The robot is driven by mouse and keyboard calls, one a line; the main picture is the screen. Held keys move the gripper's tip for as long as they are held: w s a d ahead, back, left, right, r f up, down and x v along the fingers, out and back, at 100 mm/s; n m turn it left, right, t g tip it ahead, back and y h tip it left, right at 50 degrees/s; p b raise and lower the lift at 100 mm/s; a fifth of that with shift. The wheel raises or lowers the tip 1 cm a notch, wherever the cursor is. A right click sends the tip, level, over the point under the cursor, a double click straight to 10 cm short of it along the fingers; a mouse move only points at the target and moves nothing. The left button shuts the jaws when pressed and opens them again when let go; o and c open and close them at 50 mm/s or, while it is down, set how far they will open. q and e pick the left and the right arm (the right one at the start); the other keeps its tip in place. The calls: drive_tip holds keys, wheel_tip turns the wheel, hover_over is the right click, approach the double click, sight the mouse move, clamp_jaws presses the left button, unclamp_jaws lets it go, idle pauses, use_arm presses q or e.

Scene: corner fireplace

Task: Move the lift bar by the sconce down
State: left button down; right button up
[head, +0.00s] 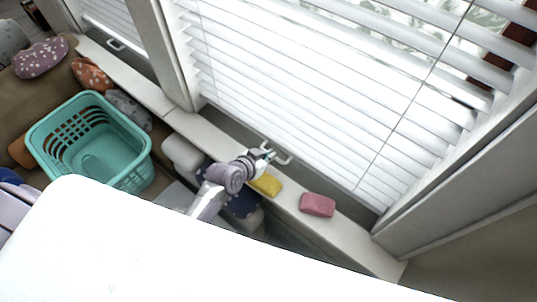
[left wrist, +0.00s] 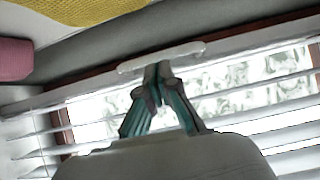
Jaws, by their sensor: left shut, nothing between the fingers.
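A white lift bar (head: 284,158) sits at the bottom of the larger window, just above the sill. In the left wrist view it shows as a pale bar (left wrist: 187,50) across the window's edge. My left gripper (head: 269,155) is at this bar. In the left wrist view its teal fingers (left wrist: 158,70) meet at their tips, with nothing between them. The fingertips overlap the bar's edge in that view; I cannot tell whether they touch it. Another lift bar (head: 116,45) is on the window at upper left. No sconce shows. My right gripper is not in view.
A yellow sponge-like block (head: 267,184) and a pink block (head: 317,205) lie on the white sill (head: 345,229) close to my left gripper. White blinds (head: 330,90) hang over the window. A teal basket (head: 133,160) and several cushions are at left.

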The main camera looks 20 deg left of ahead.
use_arm(q)
drive_tip(key=shift+f, duration=0.15)
wheel_tip(320, 180, down, 5)
drive_tip(key=b, duration=0.3)
drive_tip(key=shift+b, duration=0.3)
